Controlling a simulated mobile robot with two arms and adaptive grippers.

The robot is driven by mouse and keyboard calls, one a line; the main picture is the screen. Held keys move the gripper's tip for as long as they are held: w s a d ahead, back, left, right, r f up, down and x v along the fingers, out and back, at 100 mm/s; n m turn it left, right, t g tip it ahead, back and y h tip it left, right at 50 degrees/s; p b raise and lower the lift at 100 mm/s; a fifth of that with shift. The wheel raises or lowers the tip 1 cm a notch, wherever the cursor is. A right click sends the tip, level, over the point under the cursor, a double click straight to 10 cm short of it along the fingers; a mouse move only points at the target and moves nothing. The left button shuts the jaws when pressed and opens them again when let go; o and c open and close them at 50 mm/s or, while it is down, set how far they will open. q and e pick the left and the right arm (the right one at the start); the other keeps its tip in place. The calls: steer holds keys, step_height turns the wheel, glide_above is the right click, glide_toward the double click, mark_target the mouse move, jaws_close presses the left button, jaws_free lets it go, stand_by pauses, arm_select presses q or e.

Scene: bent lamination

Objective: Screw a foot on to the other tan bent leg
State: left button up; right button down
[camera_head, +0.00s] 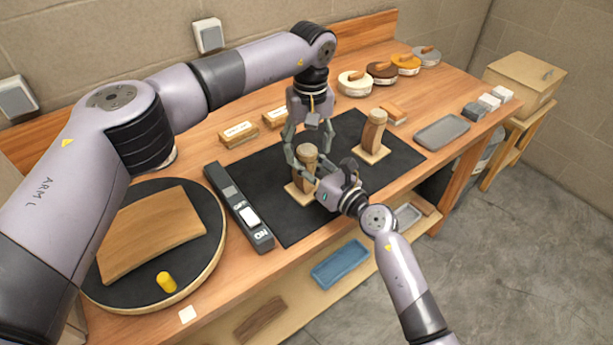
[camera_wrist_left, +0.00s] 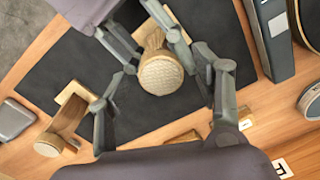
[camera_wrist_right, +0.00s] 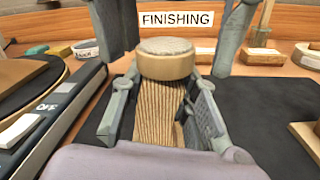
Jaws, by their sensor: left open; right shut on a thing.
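A tan bent leg (camera_head: 302,183) stands upright at the middle of the black mat, with its light square end on the mat. A round foot (camera_head: 309,151) with a pale textured face sits on its top; it also shows in the right wrist view (camera_wrist_right: 165,59). My right gripper (camera_wrist_right: 160,112) is shut on this leg below the foot. My left gripper (camera_head: 307,150) points down from above, open, with its fingers on both sides of the foot (camera_wrist_left: 161,75). The other bent leg (camera_head: 372,137) stands to the right with a round foot (camera_head: 378,116) on its top.
The black mat (camera_head: 345,125) is clear around the legs. A dark switch box (camera_head: 238,205) lies to the left, beside a turntable (camera_head: 207,262) bearing a curved wooden panel (camera_head: 150,230). A grey tray (camera_head: 442,132) lies right. Several round tins stand behind.

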arm_select(q)
step_height(320, 180, up, 12)
steer(key=shift+d, duration=0.2)
arm_select(e)
steer(key=shift+s+a+f, duration=0.1)
steer(key=shift+s+f, duration=0.05)
steer(key=shift+f, duration=0.2)
steer(key=c, duration=1.7)
jaws_free()
steer(key=o, duration=0.5)
steer(key=shift+r, duration=0.15)
arm_select(q)
steer(key=shift+f, duration=0.1)
arm_select(e)
steer(key=shift+r, duration=0.1)
steer(key=v, duration=1.1)
steer(key=shift+s+d, duration=0.25)
steer(key=shift+d, duration=0.1)
